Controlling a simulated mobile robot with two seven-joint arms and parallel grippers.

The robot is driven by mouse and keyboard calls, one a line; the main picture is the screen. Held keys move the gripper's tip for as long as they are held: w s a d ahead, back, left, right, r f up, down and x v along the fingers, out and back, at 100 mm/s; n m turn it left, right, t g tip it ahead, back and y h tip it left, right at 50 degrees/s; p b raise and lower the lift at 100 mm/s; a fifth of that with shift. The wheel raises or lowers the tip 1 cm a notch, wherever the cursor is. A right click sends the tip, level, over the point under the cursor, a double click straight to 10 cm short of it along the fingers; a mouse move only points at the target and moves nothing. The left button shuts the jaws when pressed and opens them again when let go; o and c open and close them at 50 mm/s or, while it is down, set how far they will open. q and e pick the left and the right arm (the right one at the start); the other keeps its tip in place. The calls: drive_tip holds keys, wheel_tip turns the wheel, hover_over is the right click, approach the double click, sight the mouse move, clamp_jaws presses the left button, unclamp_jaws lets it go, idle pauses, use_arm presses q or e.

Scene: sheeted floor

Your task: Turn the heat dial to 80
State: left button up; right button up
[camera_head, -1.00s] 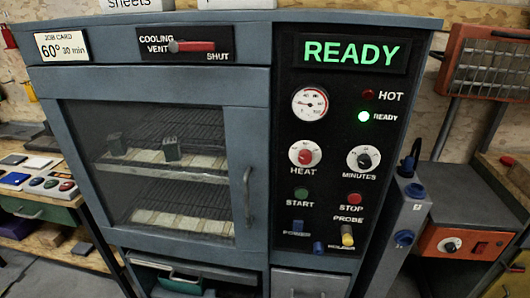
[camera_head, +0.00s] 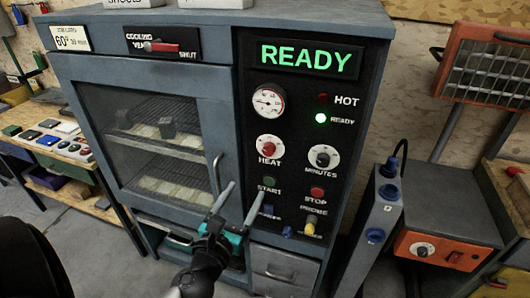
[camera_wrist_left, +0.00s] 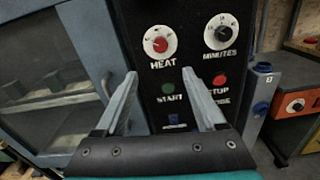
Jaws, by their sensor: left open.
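The heat dial (camera_head: 269,147) is a red knob on a white round scale, on the black panel of the grey oven. It also shows in the left wrist view (camera_wrist_left: 159,41), above and beyond my fingers. I cannot read its setting. My left gripper (camera_head: 240,200) is open and empty, below the dial and in front of the panel near the START button. In the left wrist view its two fingers (camera_wrist_left: 160,100) stand wide apart with START between them. My right gripper is not in view.
The minutes dial (camera_head: 322,157) sits right of the heat dial. The green START button (camera_head: 269,182) and red STOP button (camera_head: 317,193) lie below. The oven door handle (camera_head: 217,175) sticks out left of the panel. The display (camera_head: 308,59) reads READY. A job card (camera_head: 70,37) reads 60°, 30 min.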

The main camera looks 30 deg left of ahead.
sight(267, 152)
use_arm(q)
drive_tip(key=p+x, duration=0.1)
drive_tip(key=x, duration=1.4)
drive_tip(key=shift+w+r, duration=0.1)
drive_tip(key=shift+w, duration=0.05)
drive_tip(key=shift+c, duration=0.3)
clamp_jaws()
